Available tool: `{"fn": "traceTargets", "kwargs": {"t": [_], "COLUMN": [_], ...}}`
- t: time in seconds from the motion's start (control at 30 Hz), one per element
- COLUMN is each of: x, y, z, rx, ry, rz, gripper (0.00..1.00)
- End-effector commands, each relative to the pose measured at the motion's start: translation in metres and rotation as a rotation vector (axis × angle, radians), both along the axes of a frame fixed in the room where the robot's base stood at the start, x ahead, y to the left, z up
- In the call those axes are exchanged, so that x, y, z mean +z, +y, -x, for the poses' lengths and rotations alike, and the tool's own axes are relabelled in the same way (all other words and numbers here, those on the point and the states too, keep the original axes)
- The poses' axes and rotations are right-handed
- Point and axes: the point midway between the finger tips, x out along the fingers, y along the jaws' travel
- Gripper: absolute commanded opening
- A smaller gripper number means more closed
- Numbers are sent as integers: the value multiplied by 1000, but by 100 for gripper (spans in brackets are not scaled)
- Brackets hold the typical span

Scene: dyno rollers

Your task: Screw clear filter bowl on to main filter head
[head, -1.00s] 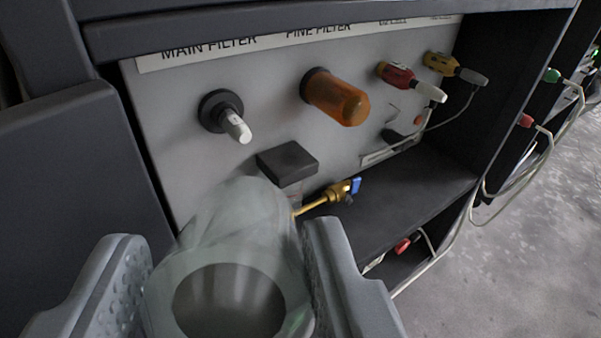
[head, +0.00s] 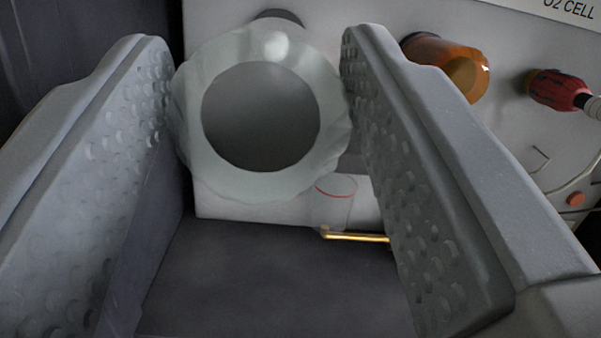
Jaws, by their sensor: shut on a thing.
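The clear filter bowl (head: 261,115) is held between the two fingertips of my gripper (head: 257,60), and its round end faces me. It is pale and translucent, with a ribbed rim. The fingers touch or nearly touch it on both sides. The main filter head (head: 279,16) is mostly hidden behind the bowl. Only a dark edge shows above it, and a white tip seems to show through the bowl's top. I cannot tell whether the bowl touches the head.
An orange fine filter bowl (head: 448,62) sits on the grey panel just right of my right finger. A red cell (head: 556,89) is farther right. A brass pipe (head: 355,237) and a small clear cup with a red line (head: 336,192) are below. A dark shelf (head: 260,285) lies underneath.

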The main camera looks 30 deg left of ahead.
Motion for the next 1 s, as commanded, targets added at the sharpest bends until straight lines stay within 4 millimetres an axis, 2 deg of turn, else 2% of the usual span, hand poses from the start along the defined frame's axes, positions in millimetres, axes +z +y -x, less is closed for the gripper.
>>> {"fn": "traceTargets", "kwargs": {"t": [0.17,0.6,1.0], "x": [-2,-2,-1], "y": [8,38,51], "z": [-3,-34,-51], "rx": [15,29,28], "ry": [-4,-3,-3], "rz": [-2,-2,-4], "gripper": [19,19,19]}}
